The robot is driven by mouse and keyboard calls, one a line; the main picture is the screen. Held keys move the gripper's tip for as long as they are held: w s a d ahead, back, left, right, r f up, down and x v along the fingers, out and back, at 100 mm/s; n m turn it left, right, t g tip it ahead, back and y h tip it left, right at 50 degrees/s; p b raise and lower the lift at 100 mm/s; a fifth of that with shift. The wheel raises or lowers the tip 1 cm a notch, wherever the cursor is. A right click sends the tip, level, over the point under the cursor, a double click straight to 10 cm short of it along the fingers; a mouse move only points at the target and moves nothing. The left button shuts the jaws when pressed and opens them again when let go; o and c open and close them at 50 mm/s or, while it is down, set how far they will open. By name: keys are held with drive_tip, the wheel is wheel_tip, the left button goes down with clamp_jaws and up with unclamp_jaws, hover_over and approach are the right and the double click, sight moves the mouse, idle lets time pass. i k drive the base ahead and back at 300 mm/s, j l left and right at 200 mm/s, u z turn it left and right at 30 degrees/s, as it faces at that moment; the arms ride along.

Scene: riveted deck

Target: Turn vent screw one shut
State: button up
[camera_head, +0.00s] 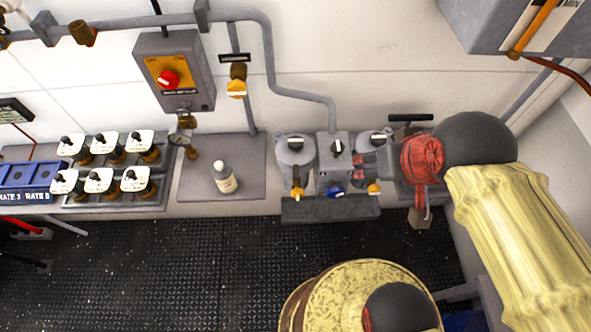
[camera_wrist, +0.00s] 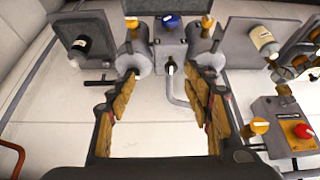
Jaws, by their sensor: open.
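A grey twin-canister unit stands against the wall. The left canister (camera_head: 296,160) and the right canister (camera_head: 372,139) have black knobs with white marks on top. A middle block (camera_head: 334,160) carries a similar knob (camera_head: 336,145). Yellow taps (camera_head: 297,194) and a blue knob (camera_head: 335,190) sit along the front. I cannot tell which part is vent screw one; no label is readable. My gripper (camera_head: 360,160) is open and empty, in front of the right canister in the head view. In the wrist view its fingers (camera_wrist: 167,82) are wide apart, with the middle knob (camera_wrist: 171,68) between their tips.
A dark bottle (camera_wrist: 78,46) shows in the wrist view. A grey ledge (camera_head: 330,208) fronts the unit. Pipes and a red-knob switch box (camera_head: 174,72) are on the wall. The dark deck (camera_head: 170,265) is clear.

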sight(297, 193)
drive_tip(key=k+j, duration=0.7)
drive_tip(key=j+z, duration=0.05)
drive_tip(key=j, duration=0.1)
